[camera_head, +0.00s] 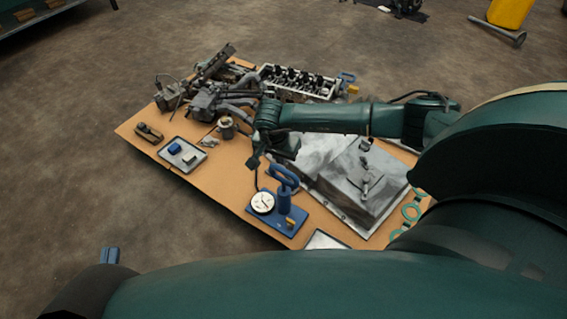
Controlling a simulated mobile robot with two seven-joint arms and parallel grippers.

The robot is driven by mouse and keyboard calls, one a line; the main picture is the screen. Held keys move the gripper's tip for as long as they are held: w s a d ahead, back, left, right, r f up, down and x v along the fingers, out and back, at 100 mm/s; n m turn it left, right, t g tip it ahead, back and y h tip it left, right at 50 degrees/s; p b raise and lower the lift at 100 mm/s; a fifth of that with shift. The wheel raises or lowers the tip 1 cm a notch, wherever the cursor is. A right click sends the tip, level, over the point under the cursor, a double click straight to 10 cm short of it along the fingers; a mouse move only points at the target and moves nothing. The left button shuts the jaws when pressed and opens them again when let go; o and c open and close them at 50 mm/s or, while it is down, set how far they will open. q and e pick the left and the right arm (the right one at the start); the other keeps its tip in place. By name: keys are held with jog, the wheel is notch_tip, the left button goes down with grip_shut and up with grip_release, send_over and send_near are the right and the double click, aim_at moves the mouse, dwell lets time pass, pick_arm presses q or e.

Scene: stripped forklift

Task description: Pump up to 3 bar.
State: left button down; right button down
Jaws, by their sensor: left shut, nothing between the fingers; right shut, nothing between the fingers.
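The hand pump has a blue base plate (268,231), an upright blue cylinder (284,199) and a blue loop handle (281,176) on top. It stands near the board's front edge. A round white gauge (262,202) sits at its left; its needle and numbers are too small to read. A dark hose rises from near the gauge. My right gripper (254,163) is shut and empty, above and left of the handle, seemingly apart from it. My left gripper (109,256) is shut and empty at the lower left, well away from the pump, its body mostly hidden.
The tan board (215,187) carries a tray (182,154) with blue parts, a grey metal cover (364,182), an engine head (298,82), hoses and green rings (411,211). My arms hide its right and front. Floor left of it is clear.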

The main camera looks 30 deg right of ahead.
pick_arm(q)
jog(key=d+h+b, duration=0.1)
jog(key=b, duration=0.5)
jog(key=shift+w+d+n+t, duration=0.1)
jog(key=shift+d+n+t, duration=0.05)
jog(key=shift+n+t, duration=0.2)
jog(key=shift+f, duration=0.1)
